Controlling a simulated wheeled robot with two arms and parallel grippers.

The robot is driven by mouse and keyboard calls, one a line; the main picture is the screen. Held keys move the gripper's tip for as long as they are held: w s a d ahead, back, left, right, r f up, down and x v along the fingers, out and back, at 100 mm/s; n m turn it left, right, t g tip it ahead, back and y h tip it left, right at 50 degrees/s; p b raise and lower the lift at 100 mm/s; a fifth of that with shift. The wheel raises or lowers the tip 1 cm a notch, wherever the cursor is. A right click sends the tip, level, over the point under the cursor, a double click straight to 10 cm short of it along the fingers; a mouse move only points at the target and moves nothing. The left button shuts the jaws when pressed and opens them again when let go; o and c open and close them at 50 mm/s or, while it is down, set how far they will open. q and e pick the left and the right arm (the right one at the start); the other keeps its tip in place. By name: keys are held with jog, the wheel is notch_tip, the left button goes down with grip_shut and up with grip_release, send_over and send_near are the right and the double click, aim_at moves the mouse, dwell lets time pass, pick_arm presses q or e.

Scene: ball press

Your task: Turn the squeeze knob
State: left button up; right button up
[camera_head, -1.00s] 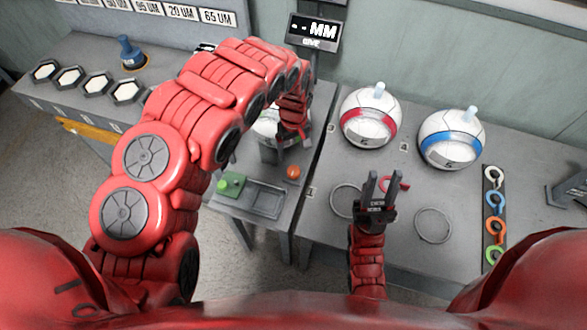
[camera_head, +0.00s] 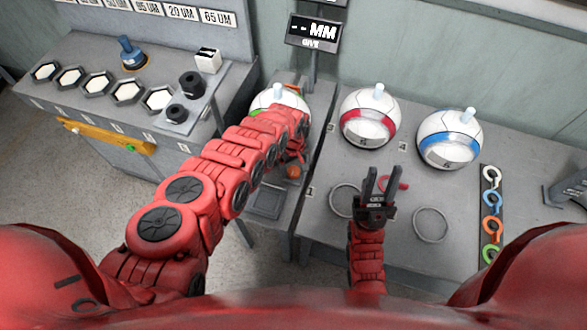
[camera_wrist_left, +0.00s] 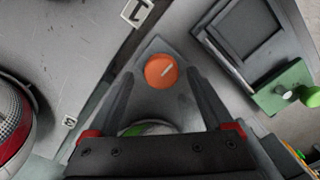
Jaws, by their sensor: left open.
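An orange round knob (camera_wrist_left: 161,71) with a pale line mark sits on a grey panel in the left wrist view. It also shows in the head view (camera_head: 293,171), just below my left wrist. My left gripper (camera_wrist_left: 160,74) is open, its two dark fingers pointing toward the knob, one on each side in the picture. I cannot tell whether they touch it. In the head view my left forearm hides this gripper. A white ball with green (camera_head: 277,97) is behind the wrist. My right gripper (camera_head: 382,169) is open and empty over the right table.
A green knobbed block (camera_wrist_left: 283,91) and a dark tray (camera_wrist_left: 250,35) are beside the panel. White balls with a red band (camera_head: 368,130) and a blue band (camera_head: 449,152) stand on the right table (camera_head: 400,262). Black knobs (camera_head: 190,84) sit on the left bench.

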pick_arm(q)
jog(key=shift+f, duration=0.85)
jog(key=shift+c, duration=0.2)
jog(key=shift+a, duration=0.1)
grip_shut()
